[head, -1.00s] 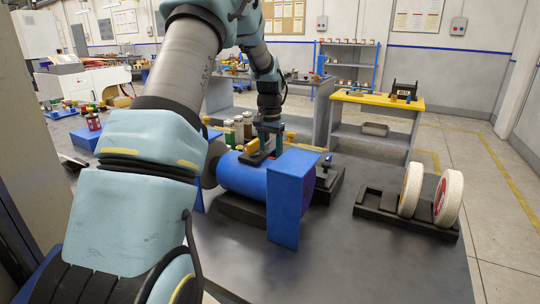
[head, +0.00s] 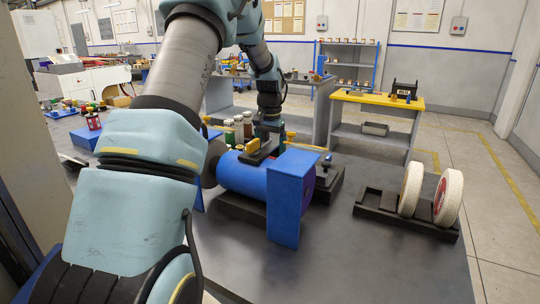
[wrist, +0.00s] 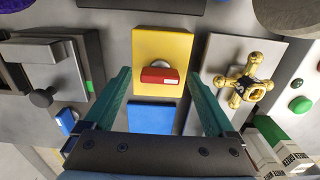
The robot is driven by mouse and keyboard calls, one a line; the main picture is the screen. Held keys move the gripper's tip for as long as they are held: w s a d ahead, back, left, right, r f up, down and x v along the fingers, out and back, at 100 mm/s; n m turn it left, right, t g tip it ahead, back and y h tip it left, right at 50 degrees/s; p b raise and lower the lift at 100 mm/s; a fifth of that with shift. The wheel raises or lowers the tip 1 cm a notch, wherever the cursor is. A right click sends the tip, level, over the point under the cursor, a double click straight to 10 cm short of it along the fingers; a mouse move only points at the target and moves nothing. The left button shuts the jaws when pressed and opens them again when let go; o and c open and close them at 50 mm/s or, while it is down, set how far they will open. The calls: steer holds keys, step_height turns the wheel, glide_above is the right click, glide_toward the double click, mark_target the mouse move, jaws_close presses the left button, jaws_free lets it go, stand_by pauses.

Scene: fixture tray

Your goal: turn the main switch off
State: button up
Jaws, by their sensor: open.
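The main switch appears in the wrist view as a red bar-shaped handle (wrist: 160,76) on a round pale base. It is mounted on a yellow plate (wrist: 162,45). The handle lies crosswise in that view, with a small light mark on it. My gripper (wrist: 157,80) is open, with one teal finger to each side of the handle and a visible gap on both sides. Whether the fingertips are level with the handle is hard to tell. In the head view my gripper (head: 268,138) is down behind the blue machine (head: 245,176), and the red handle is not visible there.
A brass-coloured valve handle (wrist: 243,80) stands close to the right finger. A dark block with a black knob (wrist: 42,97) is at left, and a green button (wrist: 299,104) at right. A black rack with white discs (head: 411,190) stands right of the blue machine.

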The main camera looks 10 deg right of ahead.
step_height(320, 180, up, 11)
steer(key=b, duration=0.2)
steer(key=shift+f, duration=0.15)
